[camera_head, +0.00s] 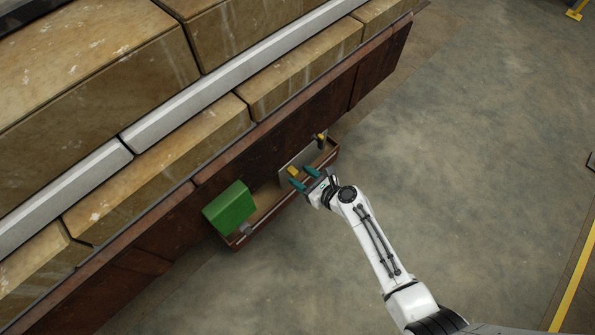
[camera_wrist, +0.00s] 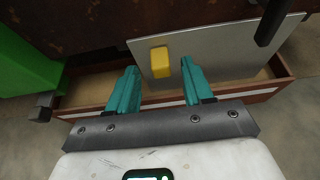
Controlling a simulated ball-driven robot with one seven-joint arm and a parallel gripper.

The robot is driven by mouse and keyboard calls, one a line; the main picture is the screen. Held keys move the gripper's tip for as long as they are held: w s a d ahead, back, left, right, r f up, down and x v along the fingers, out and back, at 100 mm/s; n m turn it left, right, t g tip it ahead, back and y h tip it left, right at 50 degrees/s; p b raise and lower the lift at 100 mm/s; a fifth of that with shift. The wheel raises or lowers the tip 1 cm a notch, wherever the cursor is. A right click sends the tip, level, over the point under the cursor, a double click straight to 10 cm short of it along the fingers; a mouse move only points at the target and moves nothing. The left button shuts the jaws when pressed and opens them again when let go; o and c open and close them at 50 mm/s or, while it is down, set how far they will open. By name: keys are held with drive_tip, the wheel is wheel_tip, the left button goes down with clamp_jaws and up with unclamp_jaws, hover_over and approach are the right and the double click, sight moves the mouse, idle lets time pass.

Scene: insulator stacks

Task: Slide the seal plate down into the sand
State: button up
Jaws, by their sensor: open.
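The seal plate (camera_wrist: 215,55) is a flat grey sheet with a yellow block-shaped grip (camera_wrist: 160,62) on its face. It stands upright against the rusty wall, its lower edge in the trough; it also shows in the head view (camera_head: 287,176). Sand (camera_wrist: 85,88) lies in the brown trough (camera_wrist: 265,92). My gripper (camera_wrist: 152,75) is open, with teal fingers either side of the yellow grip as seen from the wrist. It also shows in the head view (camera_head: 303,178). I cannot tell whether the fingers touch the grip.
A green block (camera_head: 230,208) stands at the left end of the trough. A dark bar (camera_wrist: 272,22) crosses the plate's right side. The rusty beam (camera_head: 290,110) and large tan blocks (camera_head: 170,175) rise behind.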

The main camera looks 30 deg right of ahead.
drive_tip(key=p+v, duration=0.2)
drive_tip(key=v, duration=0.6)
drive_tip(key=shift+p, duration=0.3)
